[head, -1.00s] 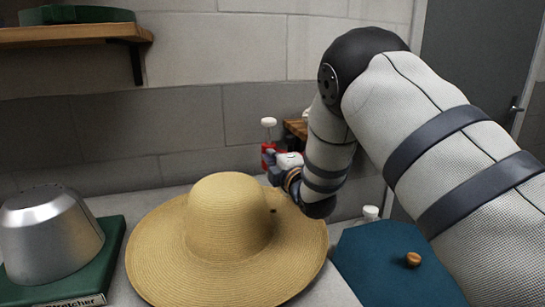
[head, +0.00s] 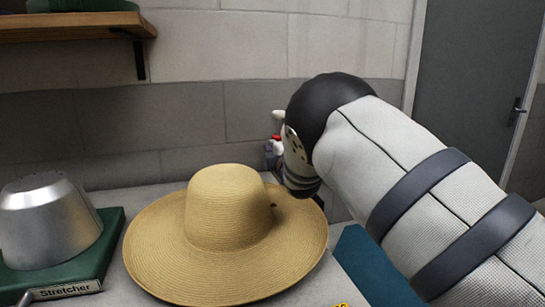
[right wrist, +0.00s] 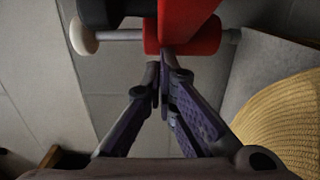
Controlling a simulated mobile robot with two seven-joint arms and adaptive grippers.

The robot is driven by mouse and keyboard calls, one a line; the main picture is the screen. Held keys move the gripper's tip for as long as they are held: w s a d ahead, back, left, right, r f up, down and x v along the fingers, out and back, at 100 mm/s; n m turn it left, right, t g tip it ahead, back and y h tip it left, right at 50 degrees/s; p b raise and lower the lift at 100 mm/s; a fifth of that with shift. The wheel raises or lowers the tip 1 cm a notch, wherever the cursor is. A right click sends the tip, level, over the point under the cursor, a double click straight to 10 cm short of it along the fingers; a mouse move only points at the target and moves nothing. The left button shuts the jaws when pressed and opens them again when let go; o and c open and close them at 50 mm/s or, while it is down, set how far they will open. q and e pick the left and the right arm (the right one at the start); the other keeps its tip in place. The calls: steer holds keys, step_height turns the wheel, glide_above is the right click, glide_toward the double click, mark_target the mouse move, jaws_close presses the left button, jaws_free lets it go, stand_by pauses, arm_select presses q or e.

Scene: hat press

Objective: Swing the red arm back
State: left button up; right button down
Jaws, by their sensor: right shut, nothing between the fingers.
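The red arm (right wrist: 188,22) fills the top middle of the right wrist view, with a red hub on a grey rod and a white knob (right wrist: 84,38) at the left end. In the head view only a small red piece (head: 272,149) and the white knob (head: 278,115) show behind my right arm. My right gripper (right wrist: 162,68) is shut and empty, its fingertips at the lower edge of the red hub; I cannot tell whether they touch. In the head view my right arm hides most of the gripper and the press. My left gripper is not in view.
A wide straw hat (head: 228,210) lies on the grey counter; its brim also shows in the right wrist view (right wrist: 285,125). A metal form on a green stretcher base (head: 108,235) stands at left. A blue board (head: 365,270) lies partly under my right arm. A wooden shelf (head: 70,30) hangs upper left.

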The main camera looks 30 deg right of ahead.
steer(key=v, duration=1.2)
steer(key=shift+r, duration=0.35)
